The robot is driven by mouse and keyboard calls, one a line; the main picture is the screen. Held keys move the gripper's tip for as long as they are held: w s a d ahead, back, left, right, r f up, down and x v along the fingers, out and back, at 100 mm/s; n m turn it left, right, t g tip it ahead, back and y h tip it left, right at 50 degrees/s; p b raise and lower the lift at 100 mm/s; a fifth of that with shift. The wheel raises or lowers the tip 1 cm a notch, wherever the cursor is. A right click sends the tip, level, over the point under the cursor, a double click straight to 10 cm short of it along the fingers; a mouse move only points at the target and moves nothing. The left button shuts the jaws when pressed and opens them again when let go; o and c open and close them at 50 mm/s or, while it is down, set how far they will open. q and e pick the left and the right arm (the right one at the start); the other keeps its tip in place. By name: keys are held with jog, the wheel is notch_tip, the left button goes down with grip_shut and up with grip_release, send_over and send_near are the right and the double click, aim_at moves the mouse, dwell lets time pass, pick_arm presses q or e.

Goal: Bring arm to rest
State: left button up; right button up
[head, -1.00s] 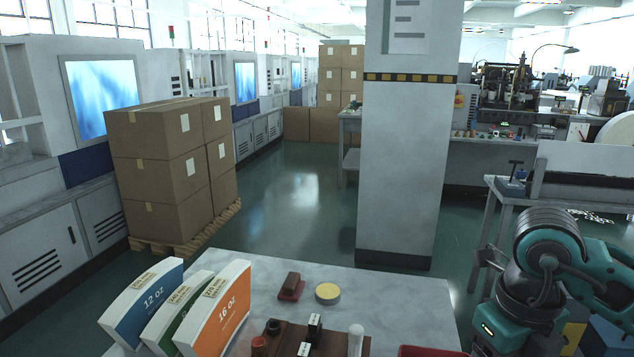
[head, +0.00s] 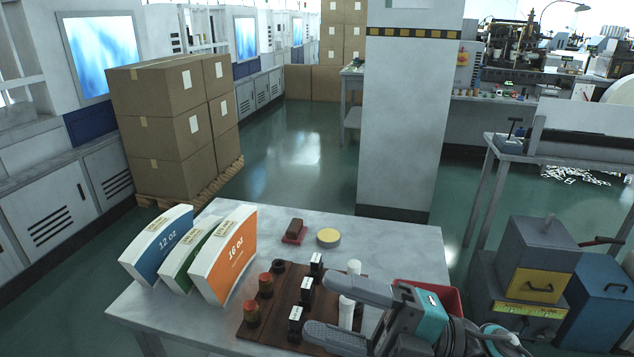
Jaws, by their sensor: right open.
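My right gripper (head: 338,312) reaches in from the lower right over the front of the grey table (head: 345,232). Its two grey fingers are spread apart, above the right part of a brown wooden board (head: 272,327). A white cylinder (head: 346,312) shows between the fingers; I cannot tell whether they touch it. My right arm (head: 430,315), teal and grey, covers the table's right front. My left gripper is not in view.
Three cup-blank stacks stand at the table's left, including the orange 16 oz one (head: 229,256). Black-and-white stamps (head: 307,290) and red-topped jars (head: 265,284) stand on the board. A red tray (head: 447,297) is partly behind my arm. Stacked cartons (head: 168,130) stand left on the floor.

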jog(key=w+d+f+m+t+h, duration=0.35)
jog(key=f+m+t+h, duration=0.3)
jog(key=m, duration=0.35)
jog(key=w+d+f+m+t+h, duration=0.2)
jog(key=d+f+m+t+h, duration=0.3)
jog(key=m+t, duration=0.4)
jog(key=s+d+f+m+g+h, duration=0.3)
jog(key=s+f+m+g+h, duration=0.1)
jog(key=f, duration=0.6)
jog(key=s+d+f+m+g+h, duration=0.3)
jog(key=s+f+m+h, duration=0.1)
jog(key=f, duration=0.5)
jog(key=shift+s+d+f+m+g, duration=0.4)
jog(key=shift+s+m, duration=0.4)
jog(key=shift+s, duration=0.4)
